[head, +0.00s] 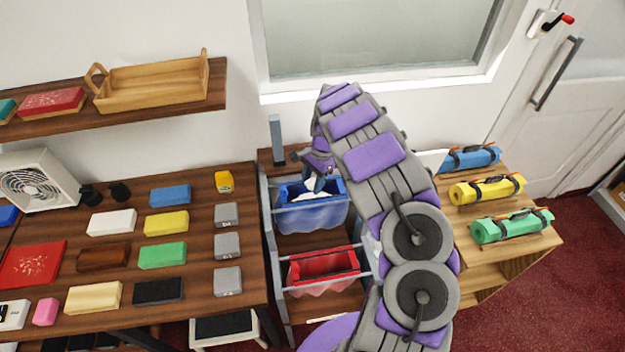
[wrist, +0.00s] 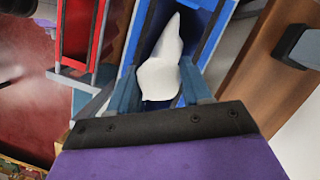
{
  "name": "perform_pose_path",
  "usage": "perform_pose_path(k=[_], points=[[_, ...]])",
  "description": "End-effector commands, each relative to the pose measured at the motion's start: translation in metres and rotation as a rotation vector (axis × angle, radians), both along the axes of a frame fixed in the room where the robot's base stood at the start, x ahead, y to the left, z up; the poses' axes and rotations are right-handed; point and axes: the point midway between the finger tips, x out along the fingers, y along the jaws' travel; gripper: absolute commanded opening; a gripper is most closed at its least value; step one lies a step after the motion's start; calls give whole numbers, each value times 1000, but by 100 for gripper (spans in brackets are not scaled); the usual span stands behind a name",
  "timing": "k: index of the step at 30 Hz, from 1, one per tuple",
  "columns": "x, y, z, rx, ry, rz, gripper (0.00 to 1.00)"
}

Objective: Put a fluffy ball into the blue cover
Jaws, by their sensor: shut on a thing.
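The blue cover (head: 312,214) hangs as an open-topped pouch in the rack, with its blue rim also in the wrist view (wrist: 214,38). My gripper (head: 318,182) is at its opening, pointing down. In the wrist view my gripper (wrist: 160,92) has its two fingers on either side of a rounded white thing (wrist: 158,78), seemingly the fluffy ball, and is shut on it. A pointed white shape (wrist: 170,38) shows beyond it, inside the blue rim; I cannot tell whether it is separate. White also shows in the cover in the head view (head: 293,190).
A red pouch (head: 322,267) hangs in front of the blue one, in the same rack. A dark table (head: 190,240) with several coloured blocks stands on the left. A wooden stand (head: 500,255) with blue, yellow and green rolls is on the right. A grey post (head: 276,140) rises behind the rack.

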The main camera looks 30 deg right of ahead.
Motion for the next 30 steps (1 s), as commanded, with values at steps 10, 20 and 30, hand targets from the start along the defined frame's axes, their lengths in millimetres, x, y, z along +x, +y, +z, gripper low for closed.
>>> perform_pose_path(k=[10,20,30], points=[[0,0,0,0,-1,-1,72],[0,0,0,0,-1,-1,87],[0,0,0,0,-1,-1,100]])
